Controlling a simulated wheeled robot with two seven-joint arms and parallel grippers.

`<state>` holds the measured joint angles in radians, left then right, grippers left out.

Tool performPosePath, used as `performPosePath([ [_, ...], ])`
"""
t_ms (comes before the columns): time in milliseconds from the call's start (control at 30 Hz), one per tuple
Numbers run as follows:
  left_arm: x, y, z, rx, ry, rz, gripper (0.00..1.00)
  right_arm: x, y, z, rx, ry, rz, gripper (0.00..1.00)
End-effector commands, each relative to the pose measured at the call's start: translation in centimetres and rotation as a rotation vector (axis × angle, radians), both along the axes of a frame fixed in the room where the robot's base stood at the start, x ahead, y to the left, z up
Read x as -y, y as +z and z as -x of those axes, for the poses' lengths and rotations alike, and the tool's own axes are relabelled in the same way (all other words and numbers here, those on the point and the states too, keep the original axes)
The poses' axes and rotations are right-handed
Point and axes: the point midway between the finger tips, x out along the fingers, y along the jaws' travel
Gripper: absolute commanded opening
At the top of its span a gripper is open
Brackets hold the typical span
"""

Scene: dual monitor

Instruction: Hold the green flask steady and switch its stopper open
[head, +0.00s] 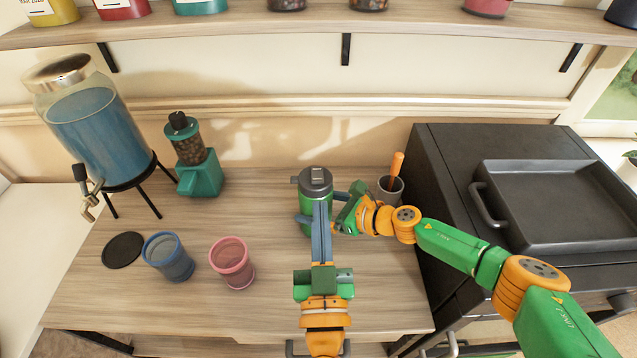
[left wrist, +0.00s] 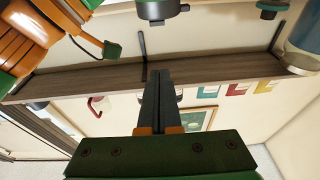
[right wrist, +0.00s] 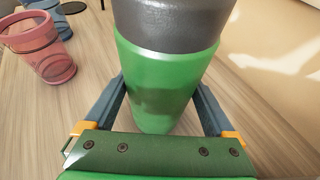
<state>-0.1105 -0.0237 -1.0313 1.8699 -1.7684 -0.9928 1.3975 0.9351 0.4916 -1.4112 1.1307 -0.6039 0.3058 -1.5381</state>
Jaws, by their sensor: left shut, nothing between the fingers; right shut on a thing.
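The green flask (head: 309,222) stands upright on the wooden table, with a dark grey lid and stopper (head: 315,179) on top. My right gripper (right wrist: 160,92) comes in from the right, shut around the green body of the flask, one finger on each side. My left gripper (head: 321,204) is shut and empty; its fingers point up in front of the flask, with the tips just below the lid in the head view. In the left wrist view the flask's lid (left wrist: 158,10) shows beyond and apart from the fingertips. The left fingers hide part of the flask in the head view.
A blue cup (head: 169,259), a pink cup (head: 233,264) and a black disc (head: 123,250) are on the left of the table. A green grinder (head: 200,180) and a drink dispenser (head: 95,125) stand behind. A grey pot (head: 390,191) and a dark grill (head: 450,170) are on the right.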

Motion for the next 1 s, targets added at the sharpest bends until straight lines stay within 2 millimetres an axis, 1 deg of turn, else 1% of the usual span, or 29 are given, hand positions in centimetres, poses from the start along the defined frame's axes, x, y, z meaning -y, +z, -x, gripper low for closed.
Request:
performPosePath([
  [67, 0.0, 0.3, -1.1, 0.003, 0.002, 0.000, 0.00, 0.0, 0.0, 0.0, -0.001, 0.001, -0.001, 0.00],
  [400, -0.2, 2.0, -8.4, 0.005, 0.002, -0.003, 0.00, 0.0, 0.0, 0.0, -0.001, 0.001, -0.001, 0.00],
  [467, -0.2, 2.3, -9.6, 0.004, 0.000, -0.001, 0.00, 0.0, 0.0, 0.0, -0.001, 0.001, -0.001, 0.00],
  [500, -0.2, 1.0, -9.3, -0.003, 0.000, -0.007, 0.00, 0.0, 0.0, 0.0, -0.001, 0.001, -0.001, 0.00],
  [533, -0.2, 0.5, -9.1, -0.003, 0.000, -0.008, 0.00, 0.0, 0.0, 0.0, -0.001, 0.001, -0.001, 0.00],
  [700, -0.2, -1.5, -8.8, -0.002, 0.000, -0.005, 0.00, 0.0, 0.0, 0.0, -0.001, 0.000, 0.000, 0.00],
  [833, -0.2, -1.9, -8.7, 0.000, -0.001, -0.003, 0.00, 0.0, 0.0, 0.0, -0.001, 0.001, -0.001, 0.00],
  [1000, -0.2, -2.0, -8.7, 0.001, -0.001, -0.002, 0.00, 0.0, 0.0, 0.0, -0.002, 0.001, 0.000, 0.00],
])
